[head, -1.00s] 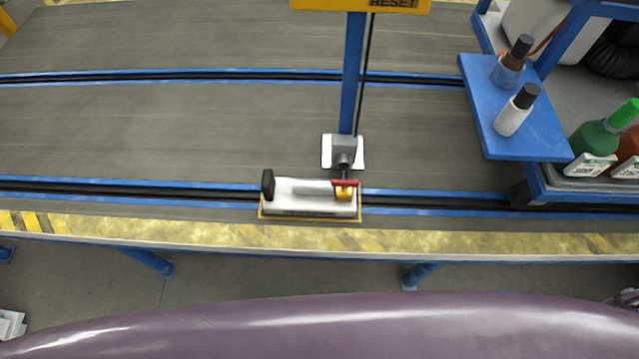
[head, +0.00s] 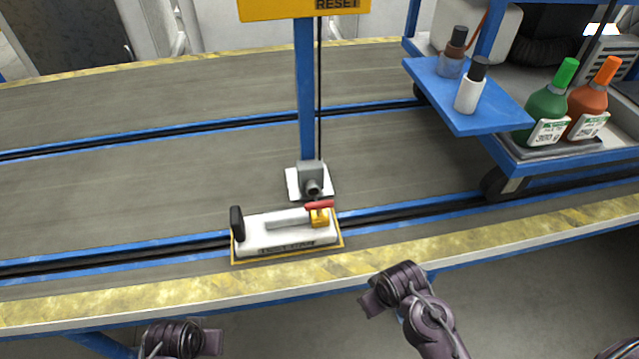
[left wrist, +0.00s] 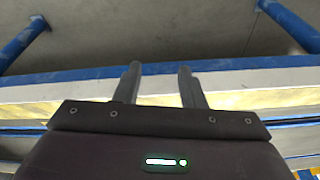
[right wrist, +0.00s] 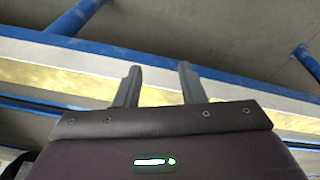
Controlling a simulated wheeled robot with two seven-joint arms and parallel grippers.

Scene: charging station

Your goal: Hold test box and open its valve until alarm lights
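The test box (head: 285,240) is a white block on a yellow-edged base, lying near the front edge of the platform. A black upright handle (head: 237,223) stands at its left end. A red valve lever (head: 319,205) sits on a brass valve body (head: 320,217) at its right end. My left arm shows at the bottom left of the head view, and my right arm is right of the box, below the platform edge. In the wrist views, the left gripper (left wrist: 160,82) and right gripper (right wrist: 155,84) are open and empty, facing the platform edge. No alarm light shows clearly.
A blue post (head: 305,90) with a yellow RESET sign (head: 300,8) stands right behind the box on a white foot plate (head: 293,184). A blue cart (head: 560,160) with several bottles stands at the right. The platform left of the box is clear.

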